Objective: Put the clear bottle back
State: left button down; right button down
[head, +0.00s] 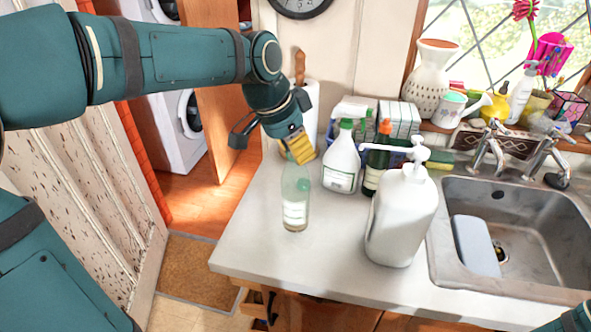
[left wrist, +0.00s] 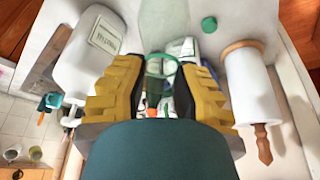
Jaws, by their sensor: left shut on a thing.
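The clear bottle (head: 295,205) stands upright near the front left part of the worktop, with a pale label low on its side. My left gripper (head: 298,150) is shut on its upper part from above. I cannot tell whether the bottle's base touches the worktop. In the left wrist view, the see-through bottle (left wrist: 161,68) shows between the yellow fingers (left wrist: 160,85), which hide its sides. My right gripper is not in view.
A large white pump bottle (head: 402,222) stands right of the clear bottle. Behind are a white spray bottle (head: 341,160), a dark green bottle (head: 377,160) and a paper roll (left wrist: 252,85). The sink (head: 530,205) is at right. The worktop's front left is clear.

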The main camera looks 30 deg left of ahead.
aim_at(296, 190)
pick_arm(q)
jog(key=shift+f+b, duration=0.45)
jog(key=shift+f, duration=1.4)
jog(key=shift+f, duration=0.1)
jog(key=shift+f, duration=0.15)
jog(key=c, duration=0.9)
grip_release()
jog(key=shift+o, duration=0.2)
